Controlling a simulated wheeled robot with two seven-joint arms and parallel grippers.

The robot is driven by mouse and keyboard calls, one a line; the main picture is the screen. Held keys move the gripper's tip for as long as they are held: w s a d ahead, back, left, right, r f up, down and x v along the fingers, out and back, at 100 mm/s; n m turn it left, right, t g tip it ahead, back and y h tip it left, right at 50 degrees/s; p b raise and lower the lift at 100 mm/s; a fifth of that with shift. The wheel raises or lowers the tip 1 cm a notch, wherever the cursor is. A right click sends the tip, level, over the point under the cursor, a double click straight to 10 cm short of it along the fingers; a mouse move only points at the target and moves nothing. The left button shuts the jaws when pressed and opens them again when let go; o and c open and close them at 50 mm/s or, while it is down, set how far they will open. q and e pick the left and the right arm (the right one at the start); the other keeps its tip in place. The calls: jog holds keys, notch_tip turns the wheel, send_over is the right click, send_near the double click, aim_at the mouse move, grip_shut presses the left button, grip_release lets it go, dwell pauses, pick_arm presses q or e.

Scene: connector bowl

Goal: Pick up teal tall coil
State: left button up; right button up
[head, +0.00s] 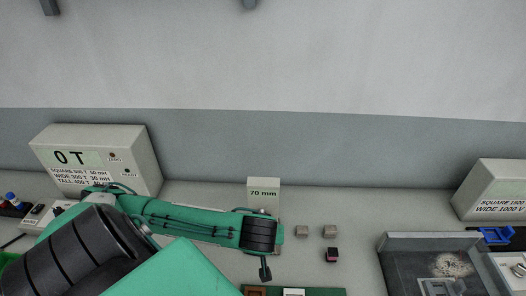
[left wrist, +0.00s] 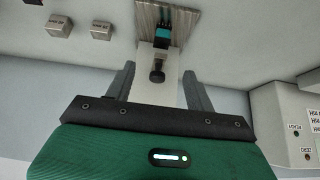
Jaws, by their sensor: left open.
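In the left wrist view, a small teal and black piece (left wrist: 162,34), likely the teal tall coil, shows on a brushed grey plate (left wrist: 182,18). It lies beyond my fingertips, near the line between them. My left gripper (left wrist: 158,70) is open, with its two dark fingers apart. A pale strip with a dark knob (left wrist: 157,72) shows between the fingers; whether the fingers touch it I cannot tell. In the head view my left arm reaches in from the left, and its fingers cannot be made out. The coil cannot be made out there. My right gripper is not in view.
A "70 mm" sign (head: 263,193) stands behind my left wrist. Two beige cubes (head: 302,231) (head: 329,232) and a dark pink-edged block (head: 332,255) sit to its right. A grey tray (head: 395,262) is at right. Labelled boxes (head: 130,160) (head: 485,180) stand at both sides.

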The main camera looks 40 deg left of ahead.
pick_arm(q)
jog(key=p+x, duration=0.1)
jog(key=x, duration=0.5)
jog(key=shift+w+a+f, duration=0.15)
jog(key=shift+a+f, duration=0.05)
jog(key=shift+f, duration=0.1)
jog(key=shift+w+a+f+p, duration=0.2)
jog(key=shift+f+p, duration=0.1)
jog(key=shift+f, duration=0.1)
jog(key=shift+w+a+f+p, duration=0.2)
jog(key=shift+a+f+p, duration=0.05)
jog(key=shift+f+p, duration=0.25)
jog(key=shift+p+x, duration=0.7)
jog(key=shift+x, duration=1.25)
jog(key=shift+s+f, duration=0.1)
jog(key=c, duration=1.1)
jog(key=shift+c, duration=0.3)
